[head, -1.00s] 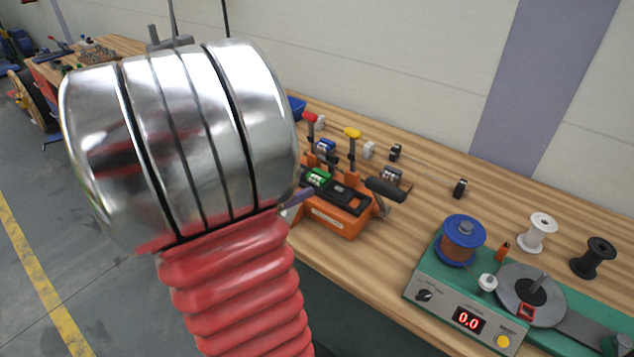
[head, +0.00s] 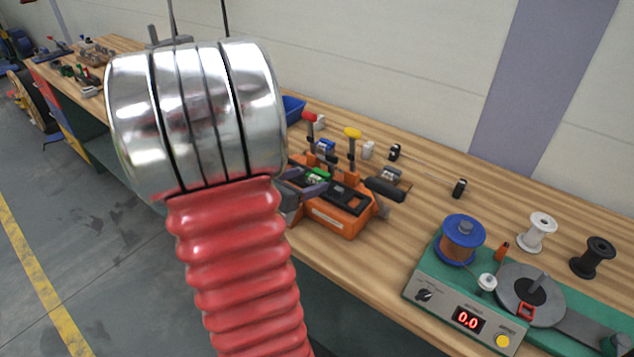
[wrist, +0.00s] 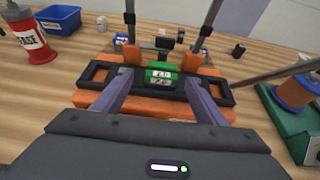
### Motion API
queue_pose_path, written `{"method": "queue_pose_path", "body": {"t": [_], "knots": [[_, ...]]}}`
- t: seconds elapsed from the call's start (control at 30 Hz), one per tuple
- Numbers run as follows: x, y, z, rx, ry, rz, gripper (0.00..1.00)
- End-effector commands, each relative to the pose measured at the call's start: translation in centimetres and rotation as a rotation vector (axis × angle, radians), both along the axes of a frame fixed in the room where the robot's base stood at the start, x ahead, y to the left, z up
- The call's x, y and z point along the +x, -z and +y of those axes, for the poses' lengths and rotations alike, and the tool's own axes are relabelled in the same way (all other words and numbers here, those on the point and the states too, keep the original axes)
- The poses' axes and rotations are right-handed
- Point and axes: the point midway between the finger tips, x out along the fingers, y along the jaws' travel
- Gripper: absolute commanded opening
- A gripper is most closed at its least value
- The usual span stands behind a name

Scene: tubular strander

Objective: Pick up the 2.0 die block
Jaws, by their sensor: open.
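The green 2.0 die block (wrist: 160,70) sits in the black holder of the orange machine (wrist: 215,80), its white label showing 2.0. In the head view the green block (head: 318,174) is partly hidden by my gripper and the orange machine (head: 335,217) stands on the bench. My gripper (wrist: 152,82) is open and empty in the wrist view. Its two grey-purple fingers reach toward the block, one on each side and nearer the camera. I cannot tell how far the tips are from it. In the head view a finger shows beside the machine's left end.
A blue bin (wrist: 60,17) and a red grease can (wrist: 33,38) stand left. A blue-flanged spool (head: 461,238) sits on a green device with a red 0.0 display (head: 468,319), at right.

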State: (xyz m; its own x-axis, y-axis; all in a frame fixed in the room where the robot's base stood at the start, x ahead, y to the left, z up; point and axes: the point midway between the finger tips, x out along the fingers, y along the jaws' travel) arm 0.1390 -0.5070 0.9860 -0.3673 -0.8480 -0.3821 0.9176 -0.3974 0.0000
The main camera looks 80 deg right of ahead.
Motion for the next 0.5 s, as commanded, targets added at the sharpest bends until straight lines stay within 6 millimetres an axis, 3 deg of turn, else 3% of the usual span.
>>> {"method": "queue_pose_path", "body": {"t": [0.3, 0.5], "knots": [[-1.6, 1.5, -3.2, 0.002, 0.002, 0.002, 0.66], [-1.8, 1.8, -3.9, 0.001, 0.000, 0.000, 0.66]]}}
